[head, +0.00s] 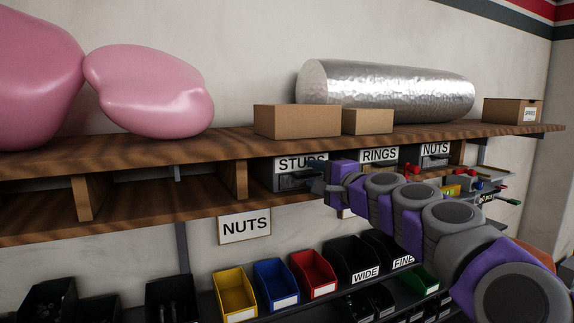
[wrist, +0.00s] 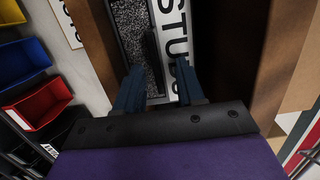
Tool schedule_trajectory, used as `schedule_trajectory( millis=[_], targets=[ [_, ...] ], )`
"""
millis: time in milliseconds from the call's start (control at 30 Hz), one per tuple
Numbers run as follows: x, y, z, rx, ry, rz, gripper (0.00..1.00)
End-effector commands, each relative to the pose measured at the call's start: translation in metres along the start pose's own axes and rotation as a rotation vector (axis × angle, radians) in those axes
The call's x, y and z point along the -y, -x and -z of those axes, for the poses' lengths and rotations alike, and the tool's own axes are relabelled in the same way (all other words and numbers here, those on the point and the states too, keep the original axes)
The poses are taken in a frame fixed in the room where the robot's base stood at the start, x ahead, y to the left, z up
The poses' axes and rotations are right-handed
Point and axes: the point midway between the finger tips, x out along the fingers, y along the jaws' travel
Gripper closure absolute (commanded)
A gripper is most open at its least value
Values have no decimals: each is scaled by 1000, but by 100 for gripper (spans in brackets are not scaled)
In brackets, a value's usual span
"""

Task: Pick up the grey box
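A grey box (head: 290,182) with a white STUDS label stands on the lower wooden shelf in the head view, partly hidden by my gripper. My gripper (head: 322,188) is in front of its right side. In the wrist view the box shows a speckled grey surface (wrist: 137,45) and its STUDS label (wrist: 176,40) beyond the fingers. My gripper (wrist: 158,88) is open, with its two dark blue fingers apart and pointing at the box. I cannot tell whether a fingertip touches it.
Boxes labelled RINGS (head: 379,155) and NUTS (head: 435,150) stand to the right. A wooden divider (head: 234,180) is left of the grey box, and the upper shelf (head: 230,145) lies above it. Yellow (head: 234,290), blue (head: 280,280) and red (head: 313,272) bins sit below.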

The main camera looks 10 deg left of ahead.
Motion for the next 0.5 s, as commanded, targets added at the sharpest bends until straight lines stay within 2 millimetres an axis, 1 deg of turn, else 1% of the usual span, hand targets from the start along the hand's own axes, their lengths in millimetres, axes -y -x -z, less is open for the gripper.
schedule_trajectory(
  millis=[33,67,400,433,500],
  targets=[
    [0,0,0,0,0,0,63],
    [0,0,0,0,0,-1,66],
    [-2,-2,-1,1,0,-3,98],
    [-2,-2,-1,1,0,-3,100],
    [-2,-2,-1,1,0,-3,100]
  ],
)
